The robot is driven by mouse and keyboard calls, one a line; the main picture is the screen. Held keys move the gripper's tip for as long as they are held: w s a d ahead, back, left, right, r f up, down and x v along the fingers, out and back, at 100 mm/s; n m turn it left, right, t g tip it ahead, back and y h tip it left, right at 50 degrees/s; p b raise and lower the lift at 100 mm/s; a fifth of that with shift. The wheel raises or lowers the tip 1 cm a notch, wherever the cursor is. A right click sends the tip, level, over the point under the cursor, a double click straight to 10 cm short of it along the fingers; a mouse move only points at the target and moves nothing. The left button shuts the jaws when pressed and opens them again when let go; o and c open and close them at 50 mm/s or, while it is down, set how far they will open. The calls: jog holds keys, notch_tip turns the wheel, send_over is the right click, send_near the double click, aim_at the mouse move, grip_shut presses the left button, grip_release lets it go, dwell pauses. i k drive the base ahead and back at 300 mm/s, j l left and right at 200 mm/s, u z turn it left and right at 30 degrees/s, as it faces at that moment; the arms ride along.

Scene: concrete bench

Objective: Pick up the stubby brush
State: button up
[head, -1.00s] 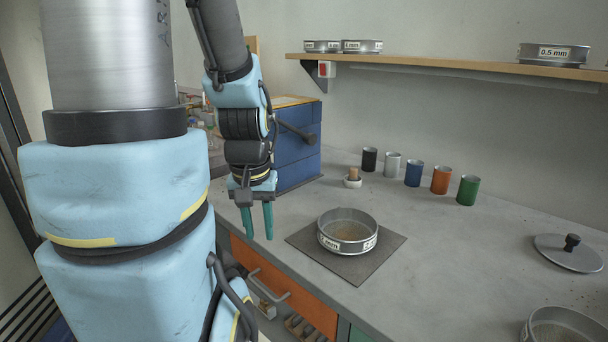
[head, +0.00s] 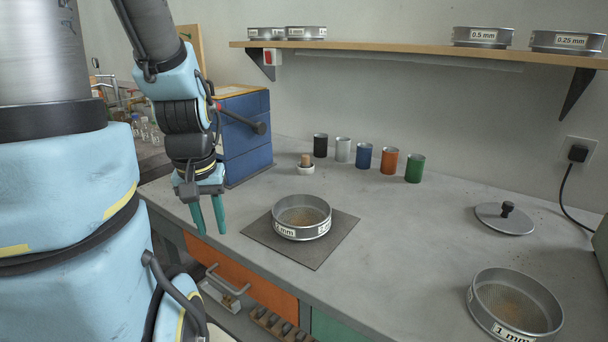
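A short brown wooden piece (head: 305,159) stands upright in a small white cup (head: 306,169) at the back of the bench. It may be the stubby brush, but it is too small to tell, and no bristles show. My gripper (head: 212,230) points down with its two green fingers apart and nothing between them. It hangs near the bench's front edge, left of the sieve and well in front of the white cup.
A 2 mm sieve (head: 301,232) sits on a dark mat (head: 260,233). Black, silver, blue, orange and green cups (head: 414,170) line the back. A lid (head: 503,222) and 1 mm sieve (head: 478,311) stand right. A blue cabinet (head: 245,145) is behind my gripper.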

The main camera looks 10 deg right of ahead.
aim_at(305, 162)
jog(key=i+j, duration=0.45)
jog(key=i+j+z, duration=0.1)
jog(key=i+j, duration=0.4)
jog(key=j, duration=0.15)
